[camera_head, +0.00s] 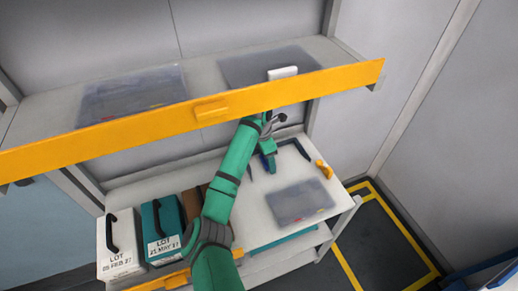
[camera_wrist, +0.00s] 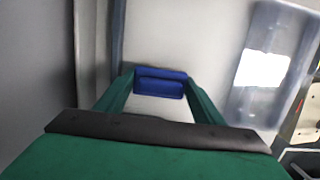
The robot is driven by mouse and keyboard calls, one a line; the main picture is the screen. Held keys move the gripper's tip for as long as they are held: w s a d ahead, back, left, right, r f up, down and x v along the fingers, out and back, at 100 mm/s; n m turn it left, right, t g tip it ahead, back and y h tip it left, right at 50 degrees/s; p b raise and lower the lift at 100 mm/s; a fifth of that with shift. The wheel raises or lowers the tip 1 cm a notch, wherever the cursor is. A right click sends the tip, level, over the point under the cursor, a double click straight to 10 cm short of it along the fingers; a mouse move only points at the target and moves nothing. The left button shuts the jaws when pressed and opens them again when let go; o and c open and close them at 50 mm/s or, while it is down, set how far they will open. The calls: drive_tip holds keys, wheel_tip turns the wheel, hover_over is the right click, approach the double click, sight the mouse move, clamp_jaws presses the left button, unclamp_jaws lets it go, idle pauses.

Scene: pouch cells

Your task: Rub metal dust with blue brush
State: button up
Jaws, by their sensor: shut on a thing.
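My gripper (camera_head: 267,152) is below the yellow-edged upper shelf, over the back of the white worktop. In the wrist view, its two green fingers (camera_wrist: 160,92) are shut on the blue brush (camera_wrist: 160,82), one finger at each end. Only the brush's blue body shows; I cannot make out its bristles or whether they touch anything. A grey translucent pouch cell (camera_head: 301,202) lies flat on the worktop, in front of and to the right of the gripper. I cannot make out any metal dust.
The upper shelf's yellow front (camera_head: 130,130) spans above the arm. Two more pouches lie up there, a white block (camera_head: 283,72) on the right one. White (camera_head: 120,245) and teal (camera_head: 161,228) lot boxes stand left. A yellow object (camera_head: 323,169) lies right of a dark blue handle (camera_head: 295,147).

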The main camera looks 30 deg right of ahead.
drive_tip(key=shift+w+a, duration=0.25)
drive_tip(key=shift+a, duration=0.95)
drive_tip(key=shift+a+r, duration=0.1)
drive_tip(key=shift+a, duration=0.15)
wheel_tip(320, 180, up, 5)
drive_tip(key=shift+r, duration=0.2)
wheel_tip(320, 180, up, 2)
drive_tip(key=shift+d+r, duration=0.15)
drive_tip(key=shift+r, duration=0.1)
